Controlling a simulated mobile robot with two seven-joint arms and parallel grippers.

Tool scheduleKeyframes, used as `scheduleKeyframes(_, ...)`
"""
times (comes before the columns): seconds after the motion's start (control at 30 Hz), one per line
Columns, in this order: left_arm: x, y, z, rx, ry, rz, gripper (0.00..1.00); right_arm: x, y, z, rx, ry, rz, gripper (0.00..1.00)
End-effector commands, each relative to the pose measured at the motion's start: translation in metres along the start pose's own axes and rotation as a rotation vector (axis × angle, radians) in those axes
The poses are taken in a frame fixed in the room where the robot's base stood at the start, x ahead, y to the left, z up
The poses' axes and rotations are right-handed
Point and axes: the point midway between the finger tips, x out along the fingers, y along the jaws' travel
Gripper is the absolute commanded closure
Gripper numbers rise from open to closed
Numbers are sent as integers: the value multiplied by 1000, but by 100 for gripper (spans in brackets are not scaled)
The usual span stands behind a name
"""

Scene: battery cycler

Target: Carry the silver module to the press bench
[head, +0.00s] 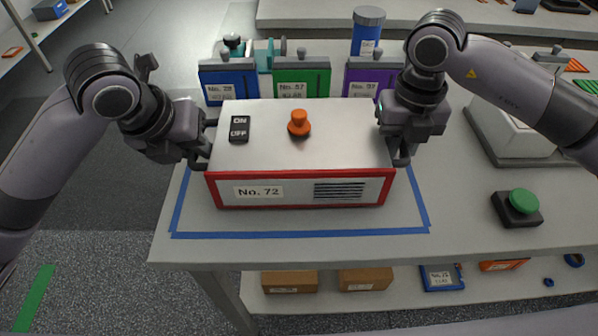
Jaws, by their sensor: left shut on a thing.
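The silver module (345,135) is a box with a silver top, a red-edged front labelled No. 72, an ON/OFF switch and an orange knob. It is level in the middle of the head view, over a blue tape outline (300,234) on a grey table (460,215). I cannot tell whether it rests on the table or hangs just above it. My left gripper (202,160) is shut on the module's left end. My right gripper (401,158) is at its right end; its fingertips are partly hidden, and I cannot tell whether they are closed.
Blue (229,85), green (302,82) and purple (373,80) units stand close behind the module, with a blue cylinder (367,40) farther back. A lower shelf (400,300) holds boxes. Floor at left is open.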

Motion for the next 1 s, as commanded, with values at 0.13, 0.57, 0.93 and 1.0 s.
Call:
scheduleKeyframes(0.13, 6, 2, -2, 0, -3, 1, 100, 6, -2, 2, 9, -5, -1, 100)
scheduleKeyframes(0.57, 9, 1, -4, 1, -1, -2, 56, 10, 0, 0, 2, -1, 1, 55)
scheduleKeyframes(0.93, 8, -2, -4, 4, -3, -13, 19, 9, 3, 0, -5, -2, 7, 55)
scheduleKeyframes(1.0, 8, -3, -4, 5, -3, -15, 19, 9, 4, -1, -6, -2, 9, 55)
